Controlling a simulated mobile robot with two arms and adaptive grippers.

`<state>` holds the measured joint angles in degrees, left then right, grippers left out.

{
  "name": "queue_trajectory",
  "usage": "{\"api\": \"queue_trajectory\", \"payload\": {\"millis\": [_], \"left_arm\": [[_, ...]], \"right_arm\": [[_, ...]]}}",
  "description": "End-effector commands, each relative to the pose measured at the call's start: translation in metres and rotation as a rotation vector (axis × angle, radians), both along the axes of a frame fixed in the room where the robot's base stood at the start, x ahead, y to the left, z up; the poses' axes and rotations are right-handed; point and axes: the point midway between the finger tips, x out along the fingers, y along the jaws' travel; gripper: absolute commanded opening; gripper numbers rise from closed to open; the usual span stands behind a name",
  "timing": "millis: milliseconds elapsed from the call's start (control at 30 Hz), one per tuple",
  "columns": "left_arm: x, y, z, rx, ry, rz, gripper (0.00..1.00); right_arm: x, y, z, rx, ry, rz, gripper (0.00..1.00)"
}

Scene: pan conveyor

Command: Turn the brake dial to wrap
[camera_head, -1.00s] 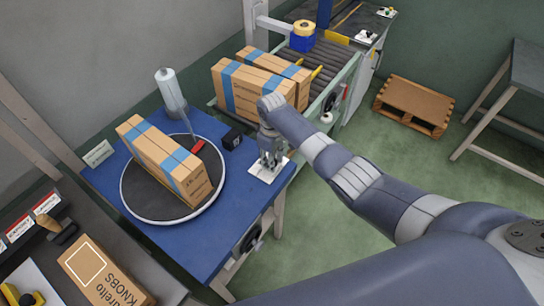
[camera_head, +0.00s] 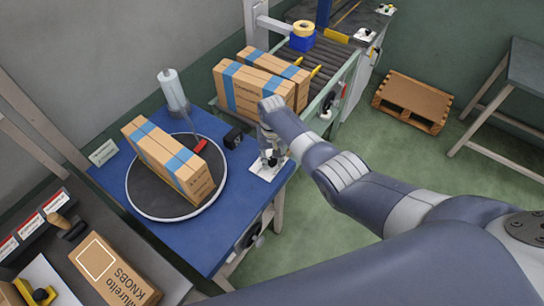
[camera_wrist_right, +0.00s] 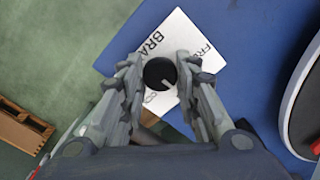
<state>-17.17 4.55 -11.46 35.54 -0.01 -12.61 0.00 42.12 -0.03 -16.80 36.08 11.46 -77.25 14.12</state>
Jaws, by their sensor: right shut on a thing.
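The brake dial (camera_wrist_right: 159,73) is a black round knob with a light pointer line, on a white plate (camera_wrist_right: 178,28) at the corner of the blue table. In the right wrist view its pointer slants to the lower right. Printing on the plate is partly hidden by my fingers; "BRA" and "FR" show. My right gripper (camera_wrist_right: 160,66) points down with its two fingers on either side of the knob, shut on it. In the head view my right gripper (camera_head: 270,155) hides the knob, and the plate (camera_head: 262,172) shows around it. My left gripper is out of view.
A carton with blue tape (camera_head: 165,150) stands on the round turntable (camera_head: 143,188), left of the plate. A small black box (camera_head: 233,138) and a red-handled item (camera_head: 201,144) are close by. More cartons (camera_head: 240,92) stand behind on the roller conveyor (camera_head: 318,65).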

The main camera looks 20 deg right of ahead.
Motion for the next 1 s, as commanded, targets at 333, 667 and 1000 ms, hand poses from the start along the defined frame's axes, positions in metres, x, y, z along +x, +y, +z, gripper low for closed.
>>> {"api": "queue_trajectory", "payload": {"millis": [333, 667, 1000], "left_arm": [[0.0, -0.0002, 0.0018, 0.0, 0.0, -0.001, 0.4], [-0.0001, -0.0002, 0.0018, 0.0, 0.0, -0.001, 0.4], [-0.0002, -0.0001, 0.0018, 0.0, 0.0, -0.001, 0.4]], "right_arm": [[0.0009, 0.0002, 0.0006, 0.0, -0.003, -0.053, 0.06], [0.001, 0.0001, 0.0007, 0.0, -0.003, -0.053, 0.32], [0.0005, 0.0, 0.0003, 0.0, -0.001, -0.052, 0.51]]}}
